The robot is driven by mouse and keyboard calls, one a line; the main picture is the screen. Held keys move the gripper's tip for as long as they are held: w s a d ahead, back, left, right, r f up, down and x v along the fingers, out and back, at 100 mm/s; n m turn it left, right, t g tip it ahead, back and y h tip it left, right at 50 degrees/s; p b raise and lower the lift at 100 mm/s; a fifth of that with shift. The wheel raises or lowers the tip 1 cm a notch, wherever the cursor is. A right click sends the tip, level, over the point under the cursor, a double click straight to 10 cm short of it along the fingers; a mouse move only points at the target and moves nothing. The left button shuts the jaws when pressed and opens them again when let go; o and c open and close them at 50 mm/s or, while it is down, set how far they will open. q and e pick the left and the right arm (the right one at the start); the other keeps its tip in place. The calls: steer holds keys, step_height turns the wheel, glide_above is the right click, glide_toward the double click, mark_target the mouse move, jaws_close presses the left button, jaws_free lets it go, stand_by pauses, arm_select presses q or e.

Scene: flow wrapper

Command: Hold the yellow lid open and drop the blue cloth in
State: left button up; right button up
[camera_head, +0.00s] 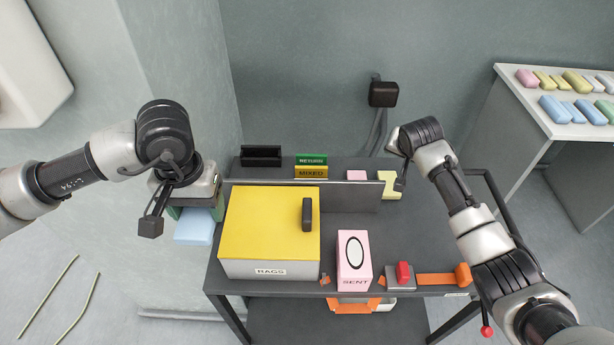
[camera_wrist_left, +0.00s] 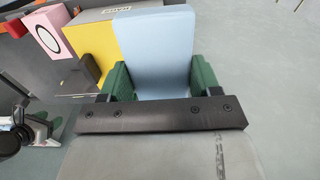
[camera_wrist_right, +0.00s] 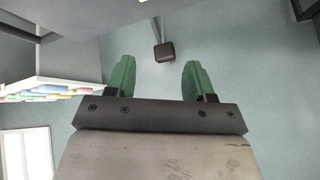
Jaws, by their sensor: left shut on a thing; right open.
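The yellow lid (camera_head: 262,222) lies closed on the grey RAGS box (camera_head: 235,268), with a dark handle (camera_head: 307,214) near its right edge. It also shows in the left wrist view (camera_wrist_left: 92,42), partly behind the cloth. My left gripper (camera_wrist_left: 160,80) is shut on the blue cloth (camera_wrist_left: 155,40), a pale blue, flat block shape between its green fingers. In the head view the cloth (camera_head: 195,228) hangs just left of the box, apart from the lid. My right gripper (camera_wrist_right: 156,80) is open and empty, facing the wall; its fingers are hard to make out in the head view.
A pink SENT box (camera_head: 354,262) stands right of the RAGS box, beside a red switch (camera_head: 403,273). Green RETURN (camera_head: 311,160) and yellow MIXED (camera_head: 311,172) signs stand behind. A side table (camera_head: 512,75) at the right holds several coloured pieces.

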steer(key=s+a+r+g, duration=0.1)
steer(key=s+a, duration=0.1)
steer(key=a, duration=0.2)
steer(key=s+a+r+n+g+y, duration=0.1)
steer(key=s+a+r, duration=0.1)
steer(key=a, duration=0.3)
steer(key=s+a+r+g+y, duration=0.1)
steer(key=s+a, duration=0.1)
steer(key=a, duration=0.3)
steer(key=shift+a+r+n, duration=0.15)
steer(key=shift+a+n, duration=0.1)
steer(key=shift+n, duration=0.15)
steer(key=s+a+r+n+g, duration=0.1)
steer(key=s+a+r+g, duration=0.1)
steer(key=s+a, duration=0.35)
step_height(320, 180, up, 2)
steer(key=n+g+h, duration=0.1)
steer(key=n+g, duration=0.1)
glide_above(307, 212)
step_height(307, 212, down, 12)
steer(key=shift+r, duration=0.1)
steer(key=shift+c, duration=0.3)
